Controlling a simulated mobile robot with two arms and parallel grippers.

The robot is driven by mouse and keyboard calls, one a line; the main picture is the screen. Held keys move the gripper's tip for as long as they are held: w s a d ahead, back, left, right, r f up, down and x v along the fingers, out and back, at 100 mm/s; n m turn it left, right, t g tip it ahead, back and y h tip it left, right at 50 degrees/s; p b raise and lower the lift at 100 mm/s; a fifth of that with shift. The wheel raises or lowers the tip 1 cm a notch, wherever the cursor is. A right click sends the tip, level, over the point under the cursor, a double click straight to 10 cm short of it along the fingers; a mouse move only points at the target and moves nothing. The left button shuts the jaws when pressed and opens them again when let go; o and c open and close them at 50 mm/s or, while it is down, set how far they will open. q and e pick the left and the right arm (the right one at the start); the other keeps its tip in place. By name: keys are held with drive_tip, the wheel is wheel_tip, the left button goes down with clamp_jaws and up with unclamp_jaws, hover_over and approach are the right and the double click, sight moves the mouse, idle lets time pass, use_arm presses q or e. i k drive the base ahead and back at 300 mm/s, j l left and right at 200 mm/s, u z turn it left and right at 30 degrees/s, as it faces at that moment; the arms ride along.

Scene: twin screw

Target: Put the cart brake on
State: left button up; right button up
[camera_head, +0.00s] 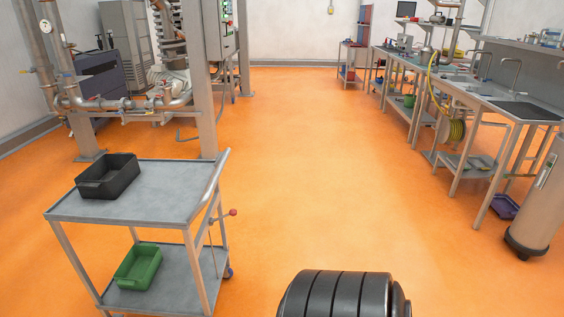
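A grey metal cart (150,205) with two shelves stands at the lower left. Its push handle (219,172) is on the right side. A lever with a red knob (233,212) sticks out to the right below the handle, on a thin rod running down the cart's right side; it looks like the brake lever. A blue-hubbed wheel (229,272) shows at the cart's lower right. Neither of my grippers is in view.
A black bin (108,176) sits on the cart's top shelf and a green bin (138,266) on its lower shelf. Pipework and machinery (130,100) stand behind the cart. Workbenches (480,92) and a grey cylinder (540,205) line the right. The orange floor (340,180) between is clear.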

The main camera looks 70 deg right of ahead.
sight(233, 213)
drive_tip(key=z, duration=1.9)
